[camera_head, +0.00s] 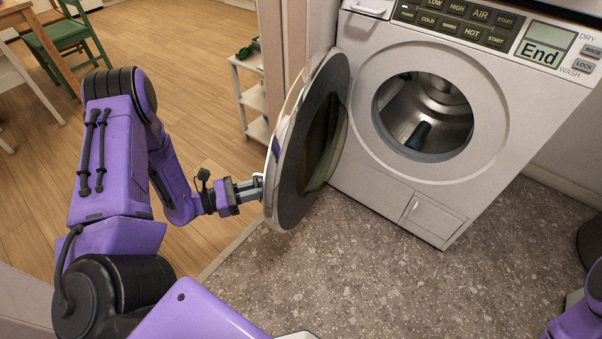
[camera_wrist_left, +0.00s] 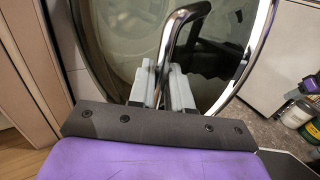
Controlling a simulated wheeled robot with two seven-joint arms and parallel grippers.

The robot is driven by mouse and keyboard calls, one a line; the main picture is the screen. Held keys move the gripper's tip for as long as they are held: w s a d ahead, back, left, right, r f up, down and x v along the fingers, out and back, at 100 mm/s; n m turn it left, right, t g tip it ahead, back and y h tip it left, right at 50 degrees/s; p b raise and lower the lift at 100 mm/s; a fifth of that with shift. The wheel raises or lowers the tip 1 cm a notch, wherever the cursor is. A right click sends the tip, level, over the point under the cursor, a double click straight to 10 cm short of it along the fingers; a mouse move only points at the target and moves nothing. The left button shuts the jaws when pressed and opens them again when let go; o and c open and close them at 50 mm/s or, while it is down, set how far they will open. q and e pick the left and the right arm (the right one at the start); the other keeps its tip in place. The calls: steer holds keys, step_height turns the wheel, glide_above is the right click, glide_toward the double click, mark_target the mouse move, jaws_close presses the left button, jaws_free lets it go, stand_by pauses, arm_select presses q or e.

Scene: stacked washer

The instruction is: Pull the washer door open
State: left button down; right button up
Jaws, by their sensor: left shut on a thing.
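The washer (camera_head: 520,120) is a white front-loader at the right of the head view, with a round opening onto a metal drum (camera_head: 435,115). Its round door (camera_head: 296,190) stands wide open, swung out to the left of the opening. My left gripper (camera_head: 258,187) is at the door's outer edge, shut on the door handle. In the left wrist view the curved metal handle (camera_wrist_left: 182,25) runs down between the two grey fingers (camera_wrist_left: 165,88), in front of the door glass (camera_wrist_left: 115,40). My right gripper is out of view; a bit of purple arm shows at the lower right.
A dark blue object (camera_head: 418,135) lies in the drum. A white shelf (camera_head: 250,95) and a doorway edge stand behind the door at left. A green chair (camera_head: 65,45) is farther back. The speckled floor (camera_head: 400,265) before the washer is clear. Bottles (camera_wrist_left: 297,113) show in the wrist view.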

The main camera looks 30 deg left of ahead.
arm_select(q)
steer(key=w+a, duration=0.1)
steer(key=a, duration=0.8)
steer(key=shift+w+a+r, duration=0.2)
steer(key=shift+w+a, duration=0.1)
steer(key=shift+a, duration=0.1)
steer(key=c, duration=1.2)
jaws_free()
steer(key=shift+w, duration=0.1)
steer(key=shift+c, duration=0.2)
steer(key=shift+w+d+f, duration=0.1)
steer(key=v, duration=1)
steer(key=shift+s+a+p, duration=0.25)
steer(key=shift+s+p, duration=0.05)
